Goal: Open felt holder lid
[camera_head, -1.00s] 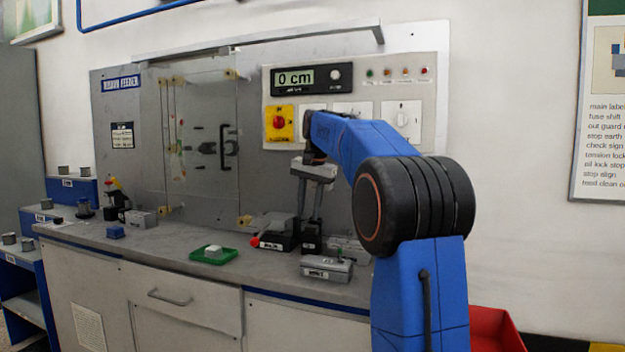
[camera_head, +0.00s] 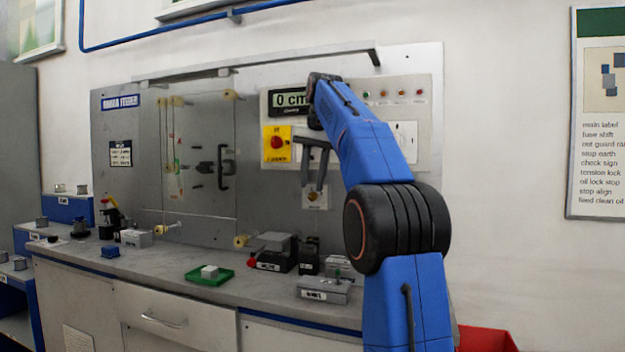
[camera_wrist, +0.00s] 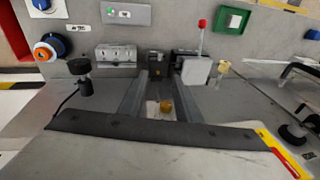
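My gripper (camera_head: 313,187) hangs fingers down in front of the panel, above the counter, with a gap between its two fingers. The wrist view shows the fingers (camera_wrist: 158,92) apart, with nothing held between them. I cannot read which fixture is the felt holder. One candidate is a grey-topped dark block (camera_head: 275,252) with a red-knobbed lever, left of and below my gripper; in the wrist view it (camera_wrist: 195,70) lies right of the fingers. Another is a labelled grey box (camera_head: 323,290) at the counter's front, also in the wrist view (camera_wrist: 127,13). Lid positions are unclear.
A small black block (camera_head: 308,262) stands between these fixtures. A green tray (camera_head: 222,280) holding a white block lies to the left. A clear guard (camera_head: 200,150) with a black handle covers the panel's left part.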

